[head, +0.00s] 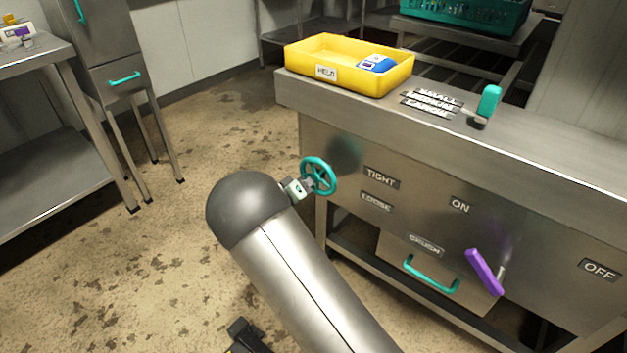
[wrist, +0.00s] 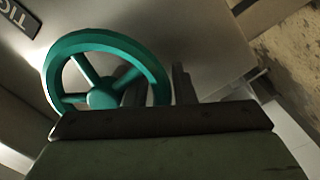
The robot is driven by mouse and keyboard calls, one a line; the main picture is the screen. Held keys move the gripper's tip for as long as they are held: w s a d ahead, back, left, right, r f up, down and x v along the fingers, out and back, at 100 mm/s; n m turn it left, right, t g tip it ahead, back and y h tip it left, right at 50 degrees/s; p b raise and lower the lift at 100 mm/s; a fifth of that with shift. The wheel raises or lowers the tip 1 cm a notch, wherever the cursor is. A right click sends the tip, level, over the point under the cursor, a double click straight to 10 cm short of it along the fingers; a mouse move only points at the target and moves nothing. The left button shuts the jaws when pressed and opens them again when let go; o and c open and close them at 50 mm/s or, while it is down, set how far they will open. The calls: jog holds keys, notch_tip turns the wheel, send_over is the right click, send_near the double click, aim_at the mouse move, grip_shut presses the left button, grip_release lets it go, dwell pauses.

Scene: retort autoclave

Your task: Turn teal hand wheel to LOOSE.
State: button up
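The teal hand wheel (head: 318,176) is on the left end of the steel cabinet front, left of the TIGHT (head: 381,178) and LOOSE (head: 376,202) labels. My gripper (head: 303,188) is at the wheel's left side, partly hidden behind my arm. In the wrist view the wheel (wrist: 104,97) shows its hub and spokes. My gripper's two dark fingers (wrist: 160,86) stand on either side of the near rim, one seen inside the wheel and one outside. They look parted, with the rim between them. Any contact is hard to see.
A yellow HELD tray (head: 300,62) with a blue-and-white item (head: 376,64) sits on the cabinet top. A teal-handled lever (head: 489,101) stands to its right. Below are a teal drawer handle (head: 431,275) and a purple lever (head: 484,272). A steel table (head: 60,150) stands left; floor between is clear.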

grip_shut()
jog(key=shift+s, duration=0.1)
